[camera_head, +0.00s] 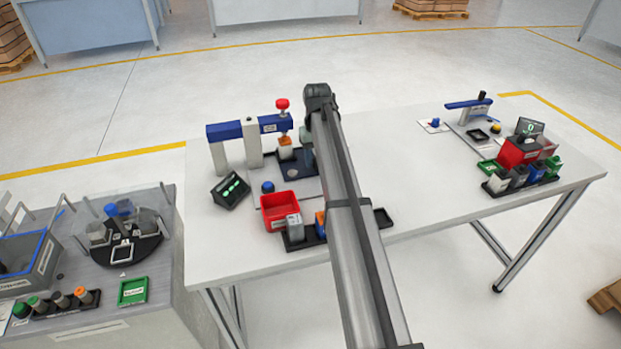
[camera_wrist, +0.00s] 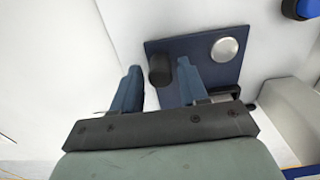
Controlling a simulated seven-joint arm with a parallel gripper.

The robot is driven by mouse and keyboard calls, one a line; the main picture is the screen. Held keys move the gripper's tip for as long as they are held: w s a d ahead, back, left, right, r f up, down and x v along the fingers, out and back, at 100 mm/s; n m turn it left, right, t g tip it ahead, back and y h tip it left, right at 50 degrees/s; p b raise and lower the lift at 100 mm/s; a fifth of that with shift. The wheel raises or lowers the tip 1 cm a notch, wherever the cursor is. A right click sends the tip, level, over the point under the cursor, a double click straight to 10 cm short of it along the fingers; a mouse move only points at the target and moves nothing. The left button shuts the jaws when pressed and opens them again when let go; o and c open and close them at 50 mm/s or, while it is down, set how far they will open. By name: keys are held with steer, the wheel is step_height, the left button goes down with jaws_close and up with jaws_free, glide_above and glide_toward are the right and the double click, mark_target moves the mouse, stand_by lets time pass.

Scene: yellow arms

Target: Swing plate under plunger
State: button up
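The dark blue plate (camera_wrist: 195,52) lies flat in the wrist view, with a round silver disc (camera_wrist: 226,49) on it and a black upright knob (camera_wrist: 160,69) near its left edge. My gripper (camera_wrist: 158,88) is open, its two blue fingers apart. The knob shows between the fingertips, close to the right finger, with a gap to the left one. Whether they touch is unclear. In the head view, the plunger with its red knob (camera_head: 283,104) hangs from the blue press arm (camera_head: 240,128), above an orange and white piece (camera_head: 286,150). My arm hides my fingers there.
A green-lit display (camera_head: 231,190), a blue button (camera_head: 268,187) and a red bin (camera_head: 281,210) stand near the press on the white table (camera_head: 218,258). A second station with a red box (camera_head: 518,152) is at the right. The table between is mostly clear.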

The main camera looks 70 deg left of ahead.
steer(key=shift+r, duration=0.1)
steer(key=shift+r, duration=3.65)
